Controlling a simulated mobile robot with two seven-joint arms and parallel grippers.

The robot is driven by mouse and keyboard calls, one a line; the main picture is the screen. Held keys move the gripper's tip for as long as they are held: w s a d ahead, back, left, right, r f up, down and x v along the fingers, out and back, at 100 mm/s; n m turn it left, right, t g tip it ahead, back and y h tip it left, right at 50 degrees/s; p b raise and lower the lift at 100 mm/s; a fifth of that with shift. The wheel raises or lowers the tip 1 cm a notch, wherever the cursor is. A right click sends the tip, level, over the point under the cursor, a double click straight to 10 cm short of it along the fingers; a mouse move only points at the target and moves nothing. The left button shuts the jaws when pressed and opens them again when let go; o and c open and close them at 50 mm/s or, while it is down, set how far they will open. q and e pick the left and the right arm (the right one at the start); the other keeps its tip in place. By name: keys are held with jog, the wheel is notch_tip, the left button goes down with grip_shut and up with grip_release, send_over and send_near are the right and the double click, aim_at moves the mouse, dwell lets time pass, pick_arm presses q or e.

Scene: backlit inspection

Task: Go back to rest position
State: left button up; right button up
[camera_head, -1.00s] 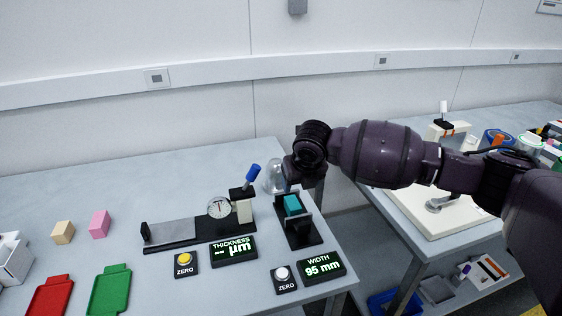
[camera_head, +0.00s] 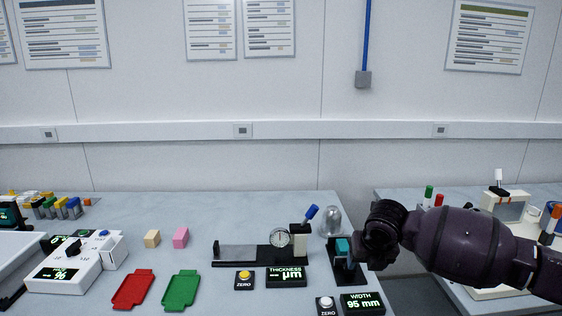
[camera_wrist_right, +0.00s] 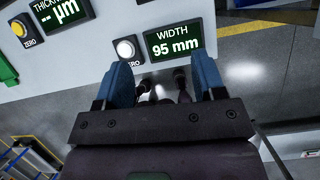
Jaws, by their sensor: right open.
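My right arm (camera_head: 460,240) comes in from the right in the head view, its wrist beside the width gauge at the right end of the bench. In the right wrist view my right gripper (camera_wrist_right: 163,77) has two blue fingers well apart with nothing held between them. The width display (camera_head: 362,303) reads 95 mm and also shows in the wrist view (camera_wrist_right: 172,41), ahead of the fingers. My left gripper is in neither view.
A thickness gauge (camera_head: 245,255), its display (camera_head: 285,277) and a clear dome (camera_head: 333,220) stand left of my wrist. Red (camera_head: 133,290) and green (camera_head: 181,290) trays and two small blocks lie further left. A gap separates this bench from the right-hand one.

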jog(key=w+a+r+m+t+y, duration=0.3)
jog(key=a+r+m+t+y, duration=0.4)
jog(key=a+m, duration=0.55)
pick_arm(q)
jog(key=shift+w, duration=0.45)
pick_arm(e)
jog(key=s+d+f+m+h, duration=0.2)
jog(key=s+d+f+m, duration=0.4)
jog(key=s+f, duration=0.4)
jog(key=s+d+f+m+h, duration=0.3)
jog(key=s+d+f+m, duration=0.4)
jog(key=s+f, duration=0.3)
jog(key=s+d+f+m+h, duration=0.2)
jog(key=s+d+f+m, duration=0.5)
jog(key=s, duration=0.8)
notch_tip(320, 180, down, 4)
jog(key=shift+s+f+m, duration=0.1)
jog(key=shift+s+m, duration=0.1)
jog(key=shift+m, duration=0.75)
